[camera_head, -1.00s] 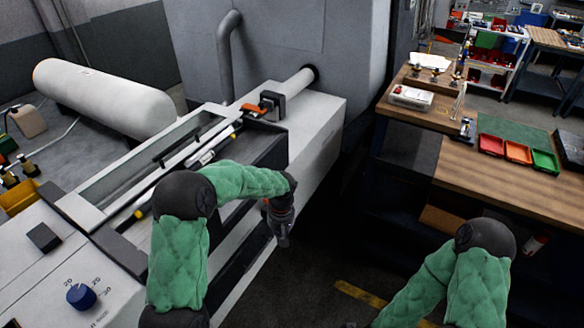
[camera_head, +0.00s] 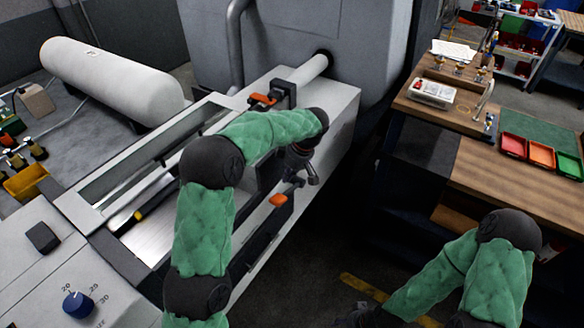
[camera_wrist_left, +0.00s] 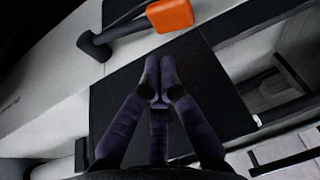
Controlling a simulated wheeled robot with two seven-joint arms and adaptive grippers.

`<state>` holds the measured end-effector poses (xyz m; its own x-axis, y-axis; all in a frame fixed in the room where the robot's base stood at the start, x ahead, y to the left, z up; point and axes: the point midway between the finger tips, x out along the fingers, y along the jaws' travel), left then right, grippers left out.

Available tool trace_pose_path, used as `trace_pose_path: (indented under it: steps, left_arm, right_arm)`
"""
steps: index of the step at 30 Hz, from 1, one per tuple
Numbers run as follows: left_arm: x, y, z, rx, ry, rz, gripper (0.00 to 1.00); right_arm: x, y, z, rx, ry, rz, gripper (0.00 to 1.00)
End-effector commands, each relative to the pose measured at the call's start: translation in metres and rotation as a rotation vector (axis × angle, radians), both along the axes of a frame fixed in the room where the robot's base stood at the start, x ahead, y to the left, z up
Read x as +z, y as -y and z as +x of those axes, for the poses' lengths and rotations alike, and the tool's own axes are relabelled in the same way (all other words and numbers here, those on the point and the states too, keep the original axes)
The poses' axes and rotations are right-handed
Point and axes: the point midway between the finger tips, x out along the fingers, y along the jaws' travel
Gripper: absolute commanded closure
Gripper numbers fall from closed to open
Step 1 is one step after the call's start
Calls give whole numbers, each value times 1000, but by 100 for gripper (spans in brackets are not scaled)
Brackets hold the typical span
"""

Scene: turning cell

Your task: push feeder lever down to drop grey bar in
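My left gripper (camera_head: 305,168) is at the right side of the bar feeder (camera_head: 75,208). In the left wrist view its fingertips (camera_wrist_left: 158,80) meet with nothing between them. An orange-gripped lever (camera_wrist_left: 170,14) on a dark shaft is beyond the fingertips there, apart from them. In the head view one orange grip (camera_head: 278,200) is on the feeder's side below my gripper. Another orange piece (camera_head: 262,99) is by a dark block at the far end; I cannot tell which one the wrist view shows. My arm hides part of the trough, and I cannot make out a grey bar. My right gripper (camera_head: 357,316) is barely visible at the bottom edge.
A large grey machine (camera_head: 300,40) stands behind the feeder, joined by a white tube (camera_head: 309,69). A white tank (camera_head: 110,82) lies at left. A workbench (camera_head: 520,185) with coloured trays is at right. Floor between is clear.

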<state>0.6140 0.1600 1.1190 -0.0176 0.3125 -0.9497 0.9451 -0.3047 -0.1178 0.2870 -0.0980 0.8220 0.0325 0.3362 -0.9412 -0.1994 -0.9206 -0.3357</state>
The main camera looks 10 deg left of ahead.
Motion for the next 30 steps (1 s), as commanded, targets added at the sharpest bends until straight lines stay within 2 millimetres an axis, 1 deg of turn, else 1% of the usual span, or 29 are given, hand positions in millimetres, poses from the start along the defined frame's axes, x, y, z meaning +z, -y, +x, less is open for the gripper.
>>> trace_pose_path:
  steps: [1, 4, 6, 12, 17, 30]
  left_arm:
    - [-10, -4, -1, 1, -4, 2, 100]
    - [-27, -9, -2, 1, -5, 2, 100]
    - [-37, -10, -6, -1, -5, 0, 100]
    - [-56, -12, -12, -1, -1, 0, 100]
    - [-61, -13, -14, 0, -1, -1, 100]
    - [-63, -13, -14, 0, 4, -2, 100]
  right_arm:
    - [-1, 0, 0, 0, 0, 0, 41]
    - [-1, 0, 0, 0, 0, 0, 41]
    - [-2, 0, 0, 0, 0, 0, 41]
    - [-2, 0, 0, 0, 1, 0, 41]
    - [-2, 0, 0, 0, 1, 0, 41]
    - [-5, 0, 0, 0, 1, 0, 41]
